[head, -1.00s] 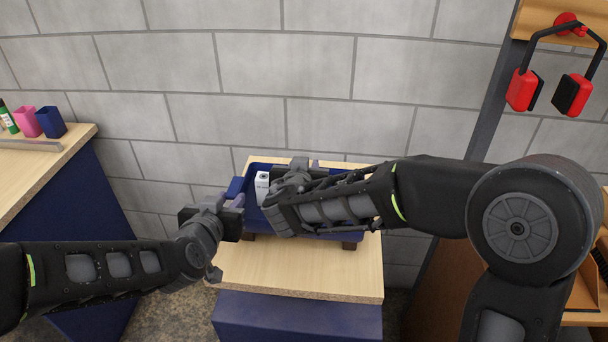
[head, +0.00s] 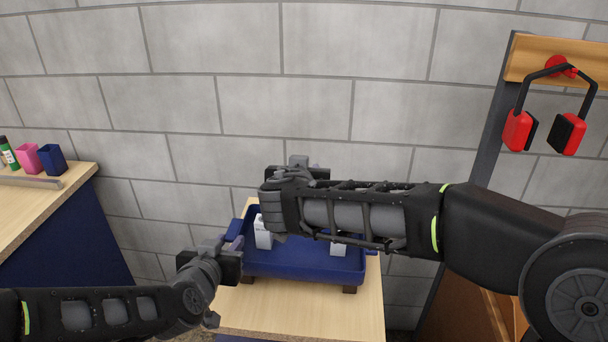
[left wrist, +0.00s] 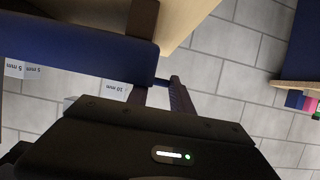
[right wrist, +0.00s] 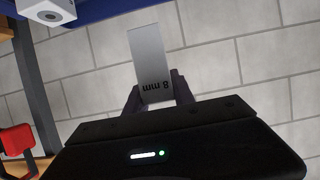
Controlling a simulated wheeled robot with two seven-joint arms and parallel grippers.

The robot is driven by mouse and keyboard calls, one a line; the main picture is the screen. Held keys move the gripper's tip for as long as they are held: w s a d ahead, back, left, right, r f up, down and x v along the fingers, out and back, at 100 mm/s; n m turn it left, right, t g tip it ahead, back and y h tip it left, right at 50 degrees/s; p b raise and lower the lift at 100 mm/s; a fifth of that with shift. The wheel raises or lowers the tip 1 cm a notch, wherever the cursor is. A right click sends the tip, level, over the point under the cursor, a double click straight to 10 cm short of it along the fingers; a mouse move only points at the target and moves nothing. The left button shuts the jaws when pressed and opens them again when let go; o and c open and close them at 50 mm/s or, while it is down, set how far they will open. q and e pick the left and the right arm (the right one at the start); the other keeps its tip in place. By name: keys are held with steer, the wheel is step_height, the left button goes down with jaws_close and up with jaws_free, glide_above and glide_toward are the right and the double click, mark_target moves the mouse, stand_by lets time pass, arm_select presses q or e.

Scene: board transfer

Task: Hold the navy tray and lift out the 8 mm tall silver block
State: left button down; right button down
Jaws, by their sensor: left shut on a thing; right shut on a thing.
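The navy tray (head: 305,266) stands on the small wooden-topped table. My left gripper (head: 238,242) is shut on the tray's left-end handle; the left wrist view shows the tray's side (left wrist: 80,42) beside the fingers (left wrist: 162,82). My right gripper (right wrist: 156,92) is shut on the silver block (right wrist: 153,55), marked "8 mm". In the right wrist view the block hangs clear against the wall. In the head view my right arm hides this block and the fingertips.
Two pale blocks stand in the tray, one at the left (head: 263,233) and one at the right (head: 338,247). The left wrist view shows labels "5 mm" (left wrist: 18,70) and "10 mm" (left wrist: 114,88). A brick wall (head: 380,120) rises behind. A side bench (head: 50,195) stands left.

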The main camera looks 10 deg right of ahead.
arm_select(q)
steer(key=c, duration=1.1)
jaws_free()
steer(key=shift+o, duration=0.2)
steer(key=v, duration=0.7)
steer(key=shift+s, duration=0.25)
steer(key=shift+s+a, duration=0.1)
steer(key=shift+a, duration=0.05)
